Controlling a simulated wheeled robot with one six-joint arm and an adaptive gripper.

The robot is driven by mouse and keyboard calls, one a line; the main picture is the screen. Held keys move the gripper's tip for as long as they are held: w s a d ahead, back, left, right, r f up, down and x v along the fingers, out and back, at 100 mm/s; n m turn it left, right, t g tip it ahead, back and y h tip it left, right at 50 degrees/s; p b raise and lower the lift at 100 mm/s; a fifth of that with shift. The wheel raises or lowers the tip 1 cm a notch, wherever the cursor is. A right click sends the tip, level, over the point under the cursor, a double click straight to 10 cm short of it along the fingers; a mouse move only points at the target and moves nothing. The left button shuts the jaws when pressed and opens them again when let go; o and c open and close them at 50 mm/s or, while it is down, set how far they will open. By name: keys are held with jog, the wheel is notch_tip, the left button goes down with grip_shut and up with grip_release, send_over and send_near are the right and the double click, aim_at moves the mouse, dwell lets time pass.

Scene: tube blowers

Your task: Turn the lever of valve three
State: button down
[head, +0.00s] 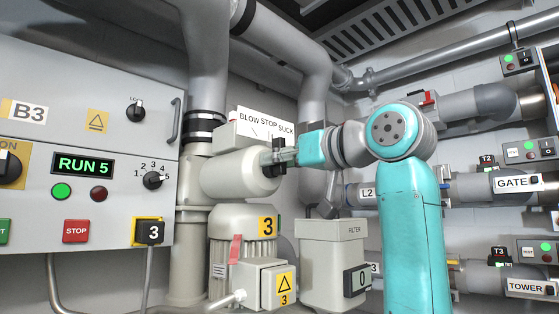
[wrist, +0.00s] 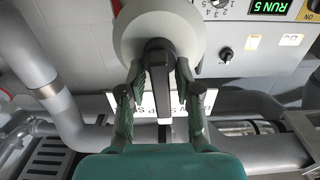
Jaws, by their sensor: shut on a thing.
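Valve three is a cream cylindrical valve body (head: 240,177) above a motor marked 3 (head: 268,226). Its black lever (head: 279,146) stands at the right end face, under a plate reading BLOW STOP SUCK (head: 265,122). My gripper (head: 272,157) reaches in from the right and is shut on the lever. In the wrist view the dark lever (wrist: 158,68) runs from the round valve face (wrist: 185,22) toward the plate (wrist: 201,101), between the fingers of my gripper (wrist: 158,76). The fingers and lever hide part of the plate's lettering, so the exact setting is hard to tell.
A control panel (head: 90,130) at left shows RUN 5. A filter box (head: 330,232) stands below my arm. Grey pipes (head: 305,75) rise behind the valve. Pipes labelled GATE (head: 515,184) and TOWER (head: 526,286) lie at right.

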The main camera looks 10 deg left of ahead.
jog(key=shift+f, duration=0.25)
jog(key=c, duration=1.1)
grip_release()
jog(key=shift+r, duration=0.1)
jog(key=shift+s+d, duration=0.2)
jog(key=shift+d, duration=0.15)
jog(key=v, duration=1.1)
jog(key=shift+s, duration=0.15)
